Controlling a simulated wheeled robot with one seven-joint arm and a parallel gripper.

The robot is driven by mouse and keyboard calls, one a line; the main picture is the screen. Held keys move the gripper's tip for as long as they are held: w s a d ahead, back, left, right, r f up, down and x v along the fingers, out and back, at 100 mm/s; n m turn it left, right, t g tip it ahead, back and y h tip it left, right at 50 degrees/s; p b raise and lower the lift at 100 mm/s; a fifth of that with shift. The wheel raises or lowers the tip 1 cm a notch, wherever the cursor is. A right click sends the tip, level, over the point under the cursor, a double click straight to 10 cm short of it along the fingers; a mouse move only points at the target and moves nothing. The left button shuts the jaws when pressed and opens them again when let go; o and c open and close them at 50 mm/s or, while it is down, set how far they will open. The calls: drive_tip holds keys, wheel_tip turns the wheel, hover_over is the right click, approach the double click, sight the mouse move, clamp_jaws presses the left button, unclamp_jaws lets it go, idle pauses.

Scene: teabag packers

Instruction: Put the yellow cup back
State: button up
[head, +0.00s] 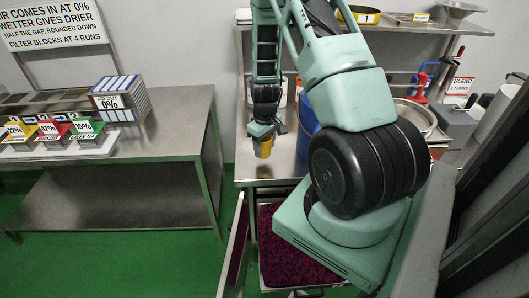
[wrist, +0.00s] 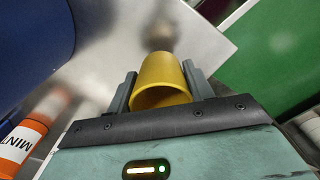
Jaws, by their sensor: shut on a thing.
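The yellow cup (wrist: 163,80) is between the two fingers of my gripper (wrist: 162,88) in the wrist view, its open mouth toward the camera. The fingers are shut on its sides. In the head view my gripper (head: 263,135) points down over the front left part of the steel counter (head: 244,160), with the yellow cup (head: 263,148) at its tips. I cannot tell whether the cup touches the counter.
A blue container (head: 307,125) stands right of my gripper. An orange bottle marked MINT (wrist: 20,142) is at lower left in the wrist view. Below the counter an open drawer (head: 238,245) shows dark red contents. A side table (head: 180,125) with labelled bins stands left, across green floor.

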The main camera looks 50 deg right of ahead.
sight(264, 153)
drive_tip(key=shift+f+p, duration=0.4)
drive_tip(key=shift+f, duration=1.5)
drive_tip(key=shift+f, duration=0.15)
drive_tip(key=o, duration=0.9)
drive_tip(key=shift+o, duration=0.2)
wheel_tip(264, 153, up, 12)
drive_tip(key=b, duration=0.3)
drive_tip(key=shift+r, duration=0.2)
